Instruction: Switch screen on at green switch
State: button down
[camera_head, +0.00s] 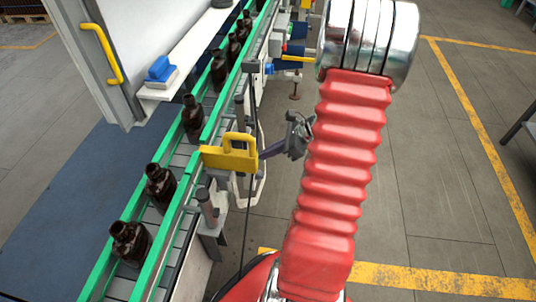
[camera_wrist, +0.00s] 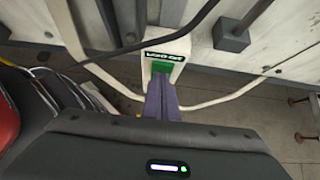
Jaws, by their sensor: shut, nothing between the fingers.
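The green switch (camera_wrist: 163,67) shows in the wrist view on the front of a small white box (camera_wrist: 184,50) with a dark label strip above it. My gripper (camera_wrist: 160,80) is shut and empty. Its purple-grey fingers point at the switch, and their tips overlap its lower part; I cannot tell whether they touch it. In the head view my gripper (camera_head: 262,154) reaches left from beside my red arm, its tips close to the right side of a yellow bracket (camera_head: 232,157). The switch face is hidden there. I cannot make out a screen in either view.
A conveyor with green rails (camera_head: 152,262) carries several amber bottles (camera_head: 161,186). A white panel with a yellow handle (camera_head: 101,53) stands at upper left. A black cable (camera_wrist: 95,62) and pale curved bars (camera_wrist: 215,100) flank the switch box. Open floor lies right.

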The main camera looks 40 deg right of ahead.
jog(key=s+f+v, duration=0.1)
jog(key=v, duration=1.2)
jog(key=shift+d+f, duration=0.2)
jog(key=shift+d, duration=0.25)
jog(key=shift+s, duration=0.25)
